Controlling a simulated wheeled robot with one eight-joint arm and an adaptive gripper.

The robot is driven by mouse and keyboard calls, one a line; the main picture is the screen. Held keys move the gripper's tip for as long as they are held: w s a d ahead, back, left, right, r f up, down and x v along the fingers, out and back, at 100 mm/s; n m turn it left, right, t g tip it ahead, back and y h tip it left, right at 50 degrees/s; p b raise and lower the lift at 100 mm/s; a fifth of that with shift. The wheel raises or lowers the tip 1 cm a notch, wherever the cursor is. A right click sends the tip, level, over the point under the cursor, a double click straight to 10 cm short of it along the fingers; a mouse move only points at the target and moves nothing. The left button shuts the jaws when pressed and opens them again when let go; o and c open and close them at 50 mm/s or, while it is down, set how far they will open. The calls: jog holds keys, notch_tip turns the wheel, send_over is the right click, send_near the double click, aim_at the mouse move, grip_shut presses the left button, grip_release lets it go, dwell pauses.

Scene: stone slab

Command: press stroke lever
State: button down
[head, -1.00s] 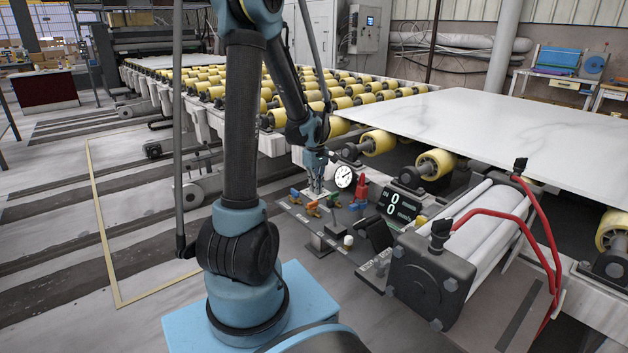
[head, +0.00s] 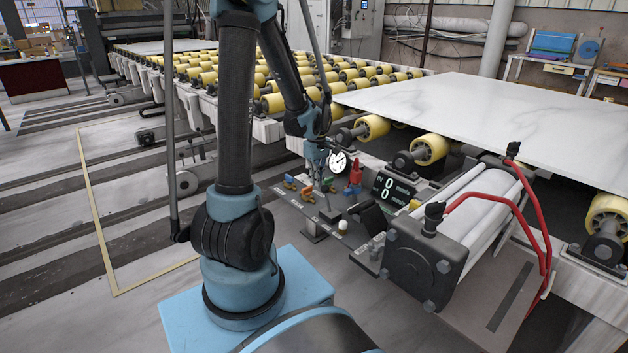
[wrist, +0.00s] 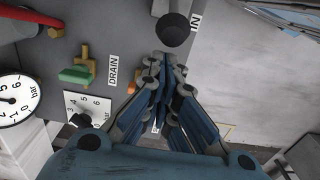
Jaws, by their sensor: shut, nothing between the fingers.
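A black ball-shaped knob (wrist: 173,30) stands at the panel's edge in the wrist view, just beyond my fingers, with a partly hidden label ending in "IN" beside it. It may be the stroke lever's end; I cannot tell for certain, and its shaft is hidden. In the head view my gripper (head: 326,203) is low over the control panel (head: 283,194), and the lever is not clearly made out.
A green-handled valve (wrist: 78,75) is beside the DRAIN label. A pressure gauge (head: 340,162), a red fitting (head: 354,178), a counter (head: 390,188) and a white knob (head: 342,226) crowd the panel. A large cylinder (head: 470,215) with red hoses stands right. Floor in front is open.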

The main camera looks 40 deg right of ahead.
aim_at(328, 187)
jog(key=shift+s, duration=0.1)
jog(key=shift+s+r+t, duration=0.15)
jog(key=shift+s+t, duration=0.1)
jog(key=shift+t, duration=0.05)
jog(key=shift+s+r, duration=0.15)
jog(key=s+t, duration=0.1)
jog(key=s+r+t, duration=0.1)
jog(key=s, duration=0.1)
jog(key=s+t, duration=0.1)
jog(key=t, duration=0.1)
jog(key=shift+s+d+r, duration=0.15)
jog(key=shift+d+r, duration=0.1)
jog(key=shift+s+d+r+t+y, duration=0.15)
jog(key=shift+s+t+y, duration=0.15)
jog(key=shift+s+t, duration=1.15)
jog(key=shift+s, duration=0.9)
